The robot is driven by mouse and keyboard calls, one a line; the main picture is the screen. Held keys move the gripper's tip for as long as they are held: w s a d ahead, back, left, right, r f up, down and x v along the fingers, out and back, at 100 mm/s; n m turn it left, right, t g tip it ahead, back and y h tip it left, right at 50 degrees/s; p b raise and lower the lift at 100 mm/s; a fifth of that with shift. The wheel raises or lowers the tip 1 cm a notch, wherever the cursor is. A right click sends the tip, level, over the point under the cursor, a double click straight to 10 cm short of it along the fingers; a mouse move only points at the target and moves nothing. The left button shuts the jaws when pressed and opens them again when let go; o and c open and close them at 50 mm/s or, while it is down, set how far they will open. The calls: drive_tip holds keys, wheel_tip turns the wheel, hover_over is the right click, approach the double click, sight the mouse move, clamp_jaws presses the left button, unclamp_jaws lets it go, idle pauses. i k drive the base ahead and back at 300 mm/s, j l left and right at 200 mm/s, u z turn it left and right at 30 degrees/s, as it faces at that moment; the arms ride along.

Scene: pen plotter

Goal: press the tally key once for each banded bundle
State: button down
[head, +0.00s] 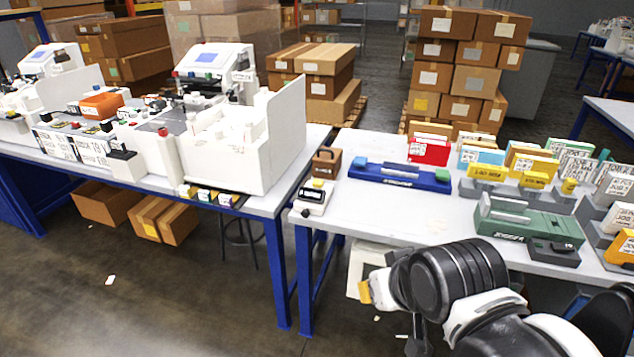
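A small white device with a dark display and a yellow key (313,197) sits at the left front corner of the right table; it looks like the tally counter. Stacks of labelled cards or pads in several colours stand on the right table, such as a red one (429,150) and a yellow one (534,166). I cannot make out which are banded bundles. My arm rises from the bottom right, in front of the table. What looks like my gripper's end (372,290) is low at the table's front, away from the white device; its fingers are not clear.
A blue tool (400,176), a brown box (326,163) and a green machine (528,222) rest on the right table (390,215). The left table carries white plotter-like machines (235,150). Stacked cartons (470,75) stand behind.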

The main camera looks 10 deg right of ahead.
sight(318, 184)
drive_tip(key=i+j, duration=0.15)
drive_tip(key=i, duration=0.25)
drive_tip(key=i+j+u, duration=0.1)
drive_tip(key=i, duration=0.35)
drive_tip(key=i+j, duration=0.15)
drive_tip(key=i, duration=0.25)
